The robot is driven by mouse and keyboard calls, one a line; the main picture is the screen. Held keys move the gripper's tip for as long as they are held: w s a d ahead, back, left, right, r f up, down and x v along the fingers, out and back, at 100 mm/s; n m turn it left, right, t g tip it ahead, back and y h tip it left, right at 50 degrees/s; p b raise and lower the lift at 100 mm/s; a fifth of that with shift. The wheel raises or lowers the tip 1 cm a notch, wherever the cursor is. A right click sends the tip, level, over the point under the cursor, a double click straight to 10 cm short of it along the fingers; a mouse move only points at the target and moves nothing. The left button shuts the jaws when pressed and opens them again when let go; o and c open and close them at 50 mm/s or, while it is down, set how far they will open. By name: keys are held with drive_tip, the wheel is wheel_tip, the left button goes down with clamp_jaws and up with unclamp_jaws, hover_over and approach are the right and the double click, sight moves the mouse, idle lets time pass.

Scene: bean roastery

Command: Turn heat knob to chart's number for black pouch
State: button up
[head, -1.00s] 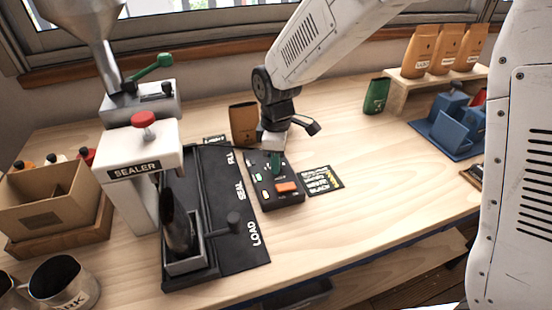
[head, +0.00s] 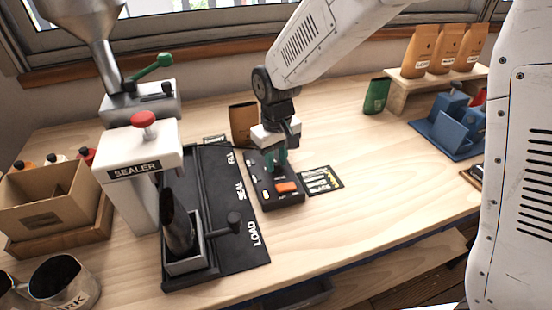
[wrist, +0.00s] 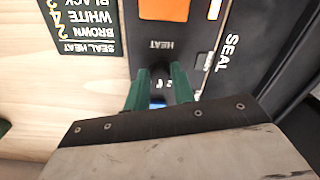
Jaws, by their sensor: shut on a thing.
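My gripper (head: 276,160) points down at the black control box (head: 285,203) on the table. In the wrist view its two green fingers (wrist: 160,90) are shut on the dark heat knob (wrist: 159,84), just below the word HEAT. The fingers hide much of the knob, and I cannot read its setting. The seal heat chart (head: 320,181) lies right of the box. In the wrist view the chart (wrist: 85,28) is upside down, with BROWN 2 and WHITE 4; the BLACK line is cut at the edge. A dark pouch (head: 176,222) stands in the sealer's holder.
The sealer (head: 140,160) and its black track (head: 240,262), marked FILL, SEAL and LOAD, stand left of the box. A brown pouch (head: 242,124) stands behind it. A green pouch (head: 376,96) and blue rack (head: 450,130) are to the right. The table's front right is clear.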

sight(276, 163)
drive_tip(key=shift+m, duration=0.9)
drive_tip(key=o, duration=1)
wheel_tip(276, 163, up, 8)
drive_tip(key=shift+f, duration=0.1)
